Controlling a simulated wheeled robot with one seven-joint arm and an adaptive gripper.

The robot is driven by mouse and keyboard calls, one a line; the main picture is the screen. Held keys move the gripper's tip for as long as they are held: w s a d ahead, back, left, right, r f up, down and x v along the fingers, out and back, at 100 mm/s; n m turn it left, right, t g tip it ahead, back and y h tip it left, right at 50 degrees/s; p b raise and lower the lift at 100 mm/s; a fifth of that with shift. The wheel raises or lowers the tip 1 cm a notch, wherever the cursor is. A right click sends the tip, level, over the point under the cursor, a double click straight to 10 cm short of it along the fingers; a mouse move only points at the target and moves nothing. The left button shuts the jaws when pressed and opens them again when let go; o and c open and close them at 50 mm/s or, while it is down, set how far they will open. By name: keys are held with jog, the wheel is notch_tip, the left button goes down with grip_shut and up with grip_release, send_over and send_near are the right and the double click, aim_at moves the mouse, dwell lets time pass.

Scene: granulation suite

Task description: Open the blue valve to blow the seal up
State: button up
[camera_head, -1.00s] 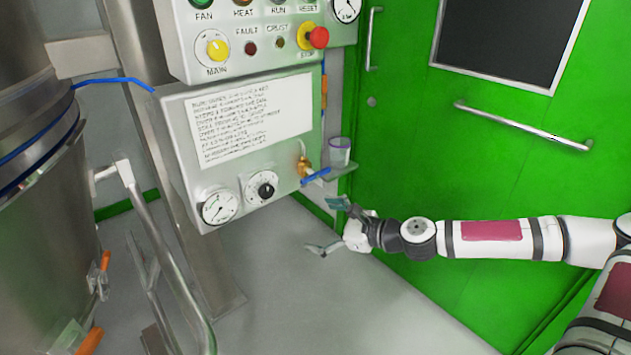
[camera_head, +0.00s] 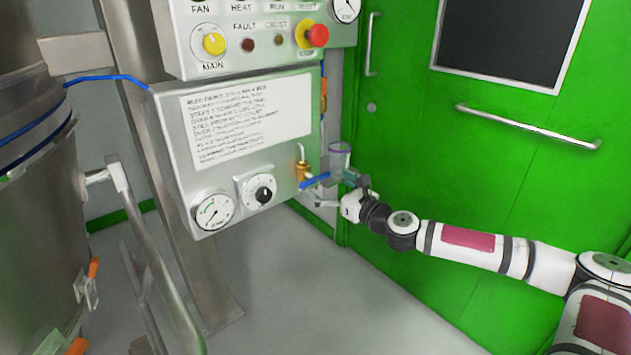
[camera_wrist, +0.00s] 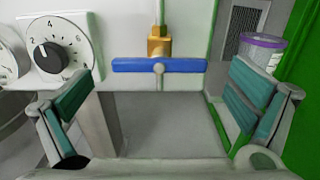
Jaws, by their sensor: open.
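The blue valve is a blue lever handle (camera_head: 315,181) on a brass fitting (camera_head: 302,170) at the right side of the lower grey panel. In the wrist view the blue handle (camera_wrist: 160,65) lies level, crosswise below the brass body (camera_wrist: 159,42). My gripper (camera_head: 333,190) is at the handle's right end in the head view. In the wrist view my gripper (camera_wrist: 162,103) is open, with teal pads left and right. The handle shows between and beyond the pads, and nothing is held. The head view does not show clearly whether a finger touches it.
A regulator knob (camera_wrist: 49,57) and a pressure gauge (camera_head: 213,211) sit left of the valve. A purple-rimmed cup (camera_wrist: 262,52) stands close right. The green door (camera_head: 480,170) is behind my arm. A steel vessel (camera_head: 40,230) stands far left. Floor below the panel is clear.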

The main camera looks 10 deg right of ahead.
aim_at(317, 178)
jog(key=shift+b+x, duration=0.45)
jog(key=shift+x, duration=2.2)
jog(key=shift+s, duration=0.1)
jog(key=c, duration=0.9)
